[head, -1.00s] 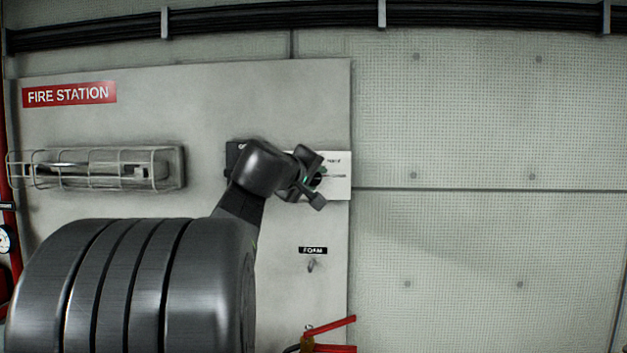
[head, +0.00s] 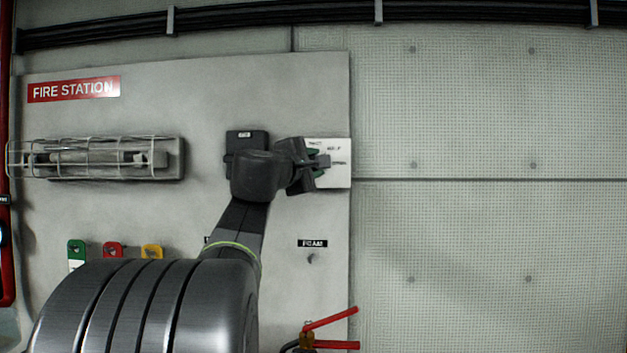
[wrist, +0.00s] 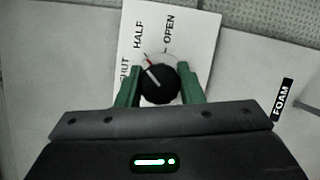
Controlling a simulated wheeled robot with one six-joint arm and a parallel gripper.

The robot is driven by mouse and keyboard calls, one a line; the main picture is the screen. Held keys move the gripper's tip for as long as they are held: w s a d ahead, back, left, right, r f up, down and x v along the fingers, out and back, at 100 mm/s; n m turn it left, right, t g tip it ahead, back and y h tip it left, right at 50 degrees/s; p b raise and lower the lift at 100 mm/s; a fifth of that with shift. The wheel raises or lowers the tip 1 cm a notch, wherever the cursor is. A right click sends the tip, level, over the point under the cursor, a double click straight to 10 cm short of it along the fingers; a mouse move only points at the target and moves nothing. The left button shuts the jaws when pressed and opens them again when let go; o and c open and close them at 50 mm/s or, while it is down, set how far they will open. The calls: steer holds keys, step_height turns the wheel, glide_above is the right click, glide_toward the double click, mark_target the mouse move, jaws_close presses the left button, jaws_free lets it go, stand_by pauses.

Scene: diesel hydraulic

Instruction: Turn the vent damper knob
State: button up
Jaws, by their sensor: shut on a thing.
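The vent damper knob (wrist: 160,84) is a round black knob with a white pointer line and a red mark at its edge. It sits on a white plate (wrist: 190,30) lettered SHUT, HALF and OPEN. In the wrist view the pointer lies close to the HALF lettering. My gripper (wrist: 158,88) has its green fingers on both sides of the knob, shut on it. In the head view my gripper (head: 318,165) is at the white plate (head: 340,175) on the grey panel, and it hides the knob there.
A dark box (head: 240,138) is left of my gripper. A caged lamp (head: 95,158) is farther left. A FOAM label (head: 312,243) with a small hook is below. Red handles (head: 330,328) stick up at the bottom. The wall to the right is clear.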

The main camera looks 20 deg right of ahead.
steer(key=n+t+b, duration=0.1)
steer(key=n, duration=0.1)
steer(key=n+b, duration=0.2)
steer(key=n+t+b, duration=0.1)
steer(key=n+b, duration=0.1)
steer(key=shift+f+t, duration=0.3)
steer(key=shift+f, duration=0.05)
steer(key=shift+r+n+t+y+b, duration=0.15)
steer(key=shift+n+t+b, duration=0.3)
steer(key=shift+n, duration=0.55)
steer(key=shift+f+n+t+y+b, duration=0.15)
steer(key=shift+n+t+b, duration=0.1)
steer(key=shift+n+b, duration=0.6)
steer(key=shift+w+r+n, duration=0.1)
steer(key=shift+r+n, duration=0.05)
steer(key=shift+n, duration=0.2)
steer(key=o, duration=1)
steer(key=shift+r, duration=0.1)
steer(key=b+v, duration=0.3)
steer(key=v, duration=1.1)
steer(key=shift+d, duration=0.15)
